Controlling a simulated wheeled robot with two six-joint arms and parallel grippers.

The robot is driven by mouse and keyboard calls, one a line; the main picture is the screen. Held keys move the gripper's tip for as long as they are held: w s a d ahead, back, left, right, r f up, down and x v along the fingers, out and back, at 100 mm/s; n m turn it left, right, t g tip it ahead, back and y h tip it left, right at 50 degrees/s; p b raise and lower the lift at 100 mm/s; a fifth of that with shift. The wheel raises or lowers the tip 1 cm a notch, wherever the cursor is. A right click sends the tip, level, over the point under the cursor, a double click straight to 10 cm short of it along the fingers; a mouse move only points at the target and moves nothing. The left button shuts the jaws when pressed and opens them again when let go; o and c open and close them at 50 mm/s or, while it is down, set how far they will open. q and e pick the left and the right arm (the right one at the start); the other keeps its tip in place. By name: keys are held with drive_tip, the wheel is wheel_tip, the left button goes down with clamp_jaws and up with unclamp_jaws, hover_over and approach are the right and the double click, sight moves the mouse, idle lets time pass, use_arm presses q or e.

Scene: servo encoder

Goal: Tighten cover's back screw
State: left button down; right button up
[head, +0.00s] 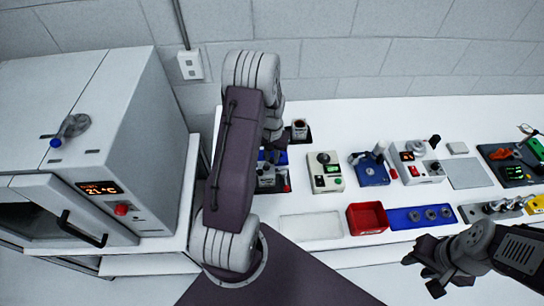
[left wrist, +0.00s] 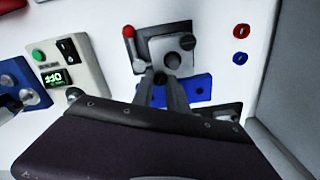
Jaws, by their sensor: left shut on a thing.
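The servo unit with its grey cover (left wrist: 160,45) lies under my left gripper in the left wrist view; in the head view it (head: 268,181) is partly hidden behind my left arm. Two dark round screw heads show on the cover: the back screw (left wrist: 173,60), nearer my fingers, and another screw (left wrist: 187,42) farther off. My left gripper (left wrist: 168,74) points down at the cover, its fingertips shut at the back screw. My right gripper (head: 422,272) hangs empty in front of the table at the lower right, its fingers apart.
A blue block with holes (left wrist: 195,88) sits behind the unit. A panel box with a green display (head: 325,172) stands to its right. A red bin (head: 368,218) and a blue tray (head: 420,217) line the table's front. A large oven (head: 130,130) stands at left.

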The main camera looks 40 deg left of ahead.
sight(272, 160)
use_arm(q)
drive_tip(key=m, duration=1.3)
drive_tip(key=shift+m, duration=0.4)
drive_tip(key=shift+w, duration=0.1)
drive_tip(key=c, duration=1.3)
unclamp_jaws()
wheel_tip(272, 160, up, 9)
drive_tip(key=b, duration=0.2)
